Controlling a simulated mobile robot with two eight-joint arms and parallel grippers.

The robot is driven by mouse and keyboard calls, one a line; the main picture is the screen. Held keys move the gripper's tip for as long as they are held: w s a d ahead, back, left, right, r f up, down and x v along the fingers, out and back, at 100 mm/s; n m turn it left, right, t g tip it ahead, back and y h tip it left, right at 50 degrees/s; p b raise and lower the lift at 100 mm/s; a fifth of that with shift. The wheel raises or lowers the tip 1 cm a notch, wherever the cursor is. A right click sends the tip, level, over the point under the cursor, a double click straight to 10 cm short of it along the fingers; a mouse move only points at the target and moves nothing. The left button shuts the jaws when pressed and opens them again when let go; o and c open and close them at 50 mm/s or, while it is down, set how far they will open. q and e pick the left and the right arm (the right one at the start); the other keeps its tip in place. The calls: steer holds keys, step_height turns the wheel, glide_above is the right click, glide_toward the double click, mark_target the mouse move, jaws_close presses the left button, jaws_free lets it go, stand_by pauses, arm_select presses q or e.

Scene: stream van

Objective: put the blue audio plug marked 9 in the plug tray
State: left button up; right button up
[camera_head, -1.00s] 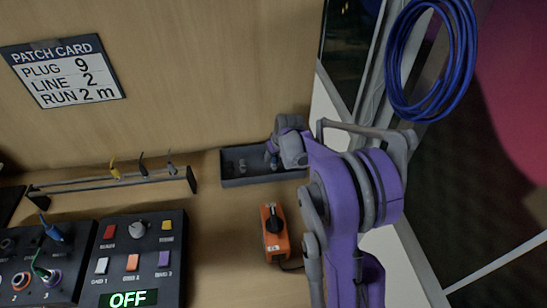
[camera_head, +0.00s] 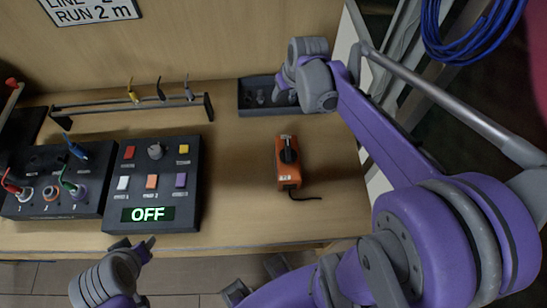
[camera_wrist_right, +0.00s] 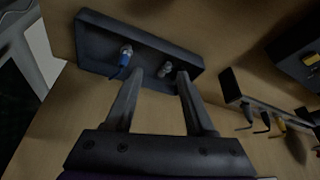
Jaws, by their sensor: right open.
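A blue plug (camera_wrist_right: 124,60) with a grey metal end is in the dark plug tray (camera_wrist_right: 92,36) in the right wrist view; its mark is unreadable. The tray also shows at the back of the desk in the head view (camera_head: 243,98), where my right wrist hides its right end. My right gripper (camera_wrist_right: 161,80) is open at the tray, with the blue plug left of its fingers. A grey plug (camera_wrist_right: 165,71) shows between and beyond the fingertips. My left gripper (camera_head: 135,243) is low at the front, its fingertips apart and empty.
A patch box with several cables, including a blue plug (camera_head: 76,149), sits at left beside a button panel (camera_head: 155,182) reading OFF. A low rack (camera_head: 150,103) holds several thin plugs. An orange switch box (camera_head: 288,160) stands in front of the tray. Bare desk surrounds it.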

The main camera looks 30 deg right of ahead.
steer(key=s+a+f, duration=0.2)
steer(key=s+a, duration=0.5)
steer(key=s, duration=0.1)
steer(key=s+a+f+n, duration=0.1)
steer(key=s+a+f, duration=0.1)
steer(key=s+a, duration=0.6)
steer(key=shift+s+f+n+t+y, duration=0.3)
steer(key=shift+s+t, duration=0.05)
steer(key=shift+t, duration=0.05)
stand_by(0.5)
